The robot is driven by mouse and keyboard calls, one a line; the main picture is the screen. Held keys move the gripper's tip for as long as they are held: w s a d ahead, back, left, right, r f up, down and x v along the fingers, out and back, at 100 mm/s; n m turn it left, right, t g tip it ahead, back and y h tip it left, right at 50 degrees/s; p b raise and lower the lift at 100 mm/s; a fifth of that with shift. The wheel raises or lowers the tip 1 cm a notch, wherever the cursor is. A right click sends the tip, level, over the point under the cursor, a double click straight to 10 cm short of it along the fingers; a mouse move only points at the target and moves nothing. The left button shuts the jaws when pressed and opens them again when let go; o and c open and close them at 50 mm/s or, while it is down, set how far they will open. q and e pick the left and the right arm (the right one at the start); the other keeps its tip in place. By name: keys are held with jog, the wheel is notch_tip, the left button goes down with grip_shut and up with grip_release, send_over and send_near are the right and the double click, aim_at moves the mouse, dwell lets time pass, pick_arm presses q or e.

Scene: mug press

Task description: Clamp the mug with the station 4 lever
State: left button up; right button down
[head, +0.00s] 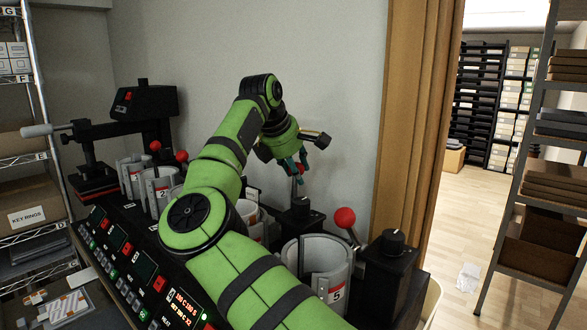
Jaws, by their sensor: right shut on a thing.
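My right arm reaches across the bench from the bottom of the head view. Its gripper (301,165) is shut around the top of an upright metal lever (294,188), which appears to be the station 4 lever; its knob is mostly hidden by the fingers. The station 4 mug press (249,213) is largely hidden behind my green forearm; only a pale rim and part of its wall show. I cannot tell from here how tightly the mug is clamped. My left gripper is not in view.
Station 5's empty-looking metal wrap (318,262) and red-knobbed lever (344,218) stand close right of my arm, by a black knobbed box (390,243). Station 2 (160,191) and a black heat press (137,112) are at left. A wall is close behind.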

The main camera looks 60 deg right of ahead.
jog(key=shift+s+d, duration=0.1)
jog(key=shift+d, duration=0.05)
jog(key=c, duration=1)
grip_release()
jog(key=shift+o, duration=0.8)
jog(key=shift+d, duration=0.1)
jog(key=shift+s+d+f, duration=0.1)
jog(key=shift+d, duration=0.05)
jog(key=shift+a, duration=0.2)
jog(key=v, duration=1.1)
jog(key=shift+r, duration=0.45)
